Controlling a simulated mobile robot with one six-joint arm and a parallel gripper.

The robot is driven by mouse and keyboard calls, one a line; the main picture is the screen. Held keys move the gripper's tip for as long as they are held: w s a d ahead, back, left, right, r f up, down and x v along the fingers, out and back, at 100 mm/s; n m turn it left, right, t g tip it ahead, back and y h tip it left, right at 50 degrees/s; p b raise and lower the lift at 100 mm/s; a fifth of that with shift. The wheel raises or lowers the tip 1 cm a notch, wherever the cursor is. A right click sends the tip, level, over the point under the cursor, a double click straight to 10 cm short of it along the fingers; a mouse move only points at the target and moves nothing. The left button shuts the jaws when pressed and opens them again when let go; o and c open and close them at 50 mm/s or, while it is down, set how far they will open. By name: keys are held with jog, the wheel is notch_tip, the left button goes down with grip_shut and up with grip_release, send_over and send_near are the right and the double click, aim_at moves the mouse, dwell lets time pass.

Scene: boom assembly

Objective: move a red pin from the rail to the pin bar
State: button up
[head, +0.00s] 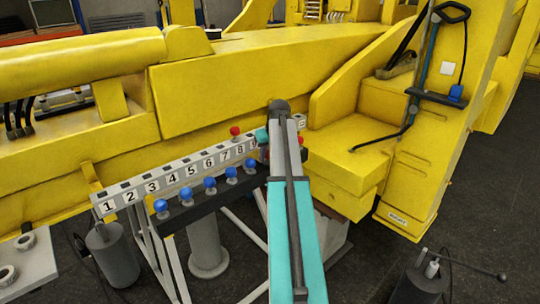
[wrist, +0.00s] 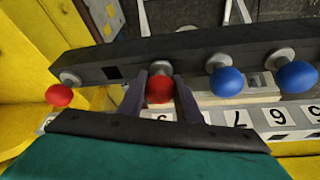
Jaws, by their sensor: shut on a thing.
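A red pin (wrist: 160,90) is between the two dark fingers of my gripper (wrist: 160,84), which is shut on it. Its grey collar lies against the dark bar (wrist: 120,58) in the wrist view; I cannot tell whether it is fully seated. Another red pin (wrist: 61,95) is at the left end of that bar. Blue pins (wrist: 227,81) stand in the bar to the right of my gripper. In the head view, a red pin (head: 235,131) stands on the pale numbered rail (head: 152,178), behind the dark bar (head: 205,202). My arm hides the held pin there.
A large yellow boom (head: 240,85) runs behind the rail, with a yellow block (head: 350,160) close on the right. White stand legs and a grey cylinder (head: 207,250) are below. Dark floor lies open at the lower right, near a black post with a lever (head: 425,280).

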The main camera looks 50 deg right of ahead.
jog(key=o, duration=1.3)
jog(key=shift+r, duration=0.15)
jog(key=b+v, duration=0.4)
jog(key=v, duration=0.9)
jog(key=shift+r, duration=0.3)
jog(key=shift+s+f, duration=0.1)
jog(key=shift+s, duration=0.05)
